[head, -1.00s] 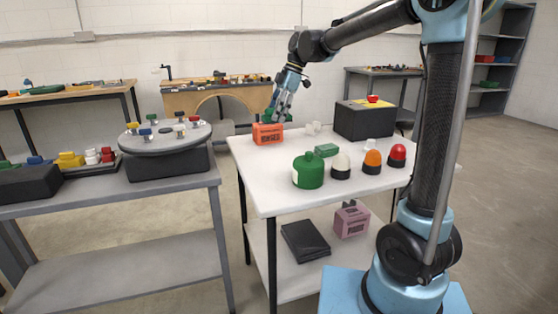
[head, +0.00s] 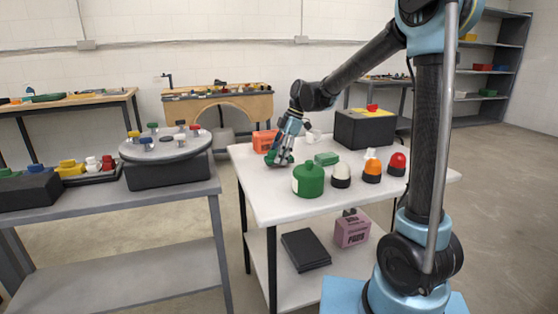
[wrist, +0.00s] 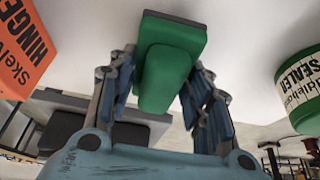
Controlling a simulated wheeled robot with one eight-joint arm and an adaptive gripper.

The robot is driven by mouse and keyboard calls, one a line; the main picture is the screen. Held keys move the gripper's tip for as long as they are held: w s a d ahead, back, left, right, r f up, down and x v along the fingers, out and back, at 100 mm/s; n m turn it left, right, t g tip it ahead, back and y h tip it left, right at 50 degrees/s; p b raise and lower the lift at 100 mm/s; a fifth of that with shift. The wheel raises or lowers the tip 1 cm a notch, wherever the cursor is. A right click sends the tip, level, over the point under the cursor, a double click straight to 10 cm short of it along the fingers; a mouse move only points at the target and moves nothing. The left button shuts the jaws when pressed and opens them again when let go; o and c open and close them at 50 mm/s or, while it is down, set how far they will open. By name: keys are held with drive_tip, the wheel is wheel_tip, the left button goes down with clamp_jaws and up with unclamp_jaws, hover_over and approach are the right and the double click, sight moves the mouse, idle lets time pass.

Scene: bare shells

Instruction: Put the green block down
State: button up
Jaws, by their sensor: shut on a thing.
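My gripper (head: 280,157) is low over the white tabletop (head: 252,180), between the orange box and the green canister. In the wrist view, its two fingers (wrist: 163,90) are closed around a green block (wrist: 168,65), which also shows at the fingertips in the head view (head: 273,158). The block is at or just above the tabletop; I cannot tell whether it touches. Another green block (head: 326,158) lies on the table to the right.
The orange box (head: 264,141) stands left of my gripper, the green canister (head: 308,181) to the right in front. White, orange (head: 372,167) and red domes follow to the right. A white mug (head: 313,136) and a black-and-yellow box (head: 364,128) stand behind.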

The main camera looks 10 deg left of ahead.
drive_tip(key=shift+f, duration=0.9)
drive_tip(key=shift+f, duration=0.25)
drive_tip(key=o, duration=1.2)
drive_tip(key=shift+s+d, duration=0.1)
drive_tip(key=shift+o, duration=1)
drive_tip(key=shift+f, duration=0.2)
drive_tip(key=shift+r, duration=0.1)
